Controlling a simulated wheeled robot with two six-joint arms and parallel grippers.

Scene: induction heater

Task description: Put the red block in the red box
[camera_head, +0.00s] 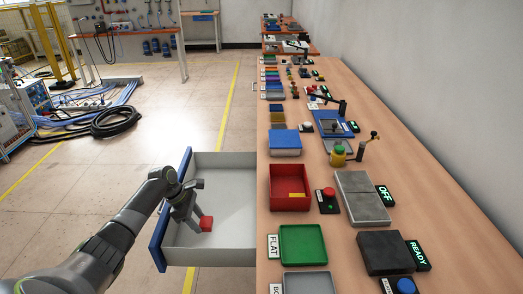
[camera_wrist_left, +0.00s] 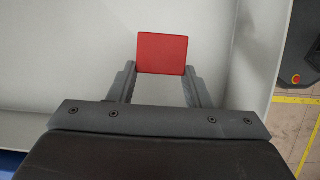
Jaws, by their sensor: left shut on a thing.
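The red block (camera_head: 206,224) is inside or just above the open grey drawer (camera_head: 235,240) with a blue front. My left gripper (camera_head: 192,211) reaches down into the drawer and is shut on the block. In the left wrist view the red block (camera_wrist_left: 162,54) sits between the tips of the two fingers (camera_wrist_left: 160,80). I cannot tell whether the block touches the drawer floor. My right gripper is not in view.
The wooden workbench (camera_head: 345,110) runs along the right wall. Near the red box are a red button (camera_head: 328,192), a blue-lidded box (camera_head: 285,142), a green tray (camera_head: 303,244) and grey metal blocks (camera_head: 361,198). The drawer walls surround the gripper. Open floor lies to the left.

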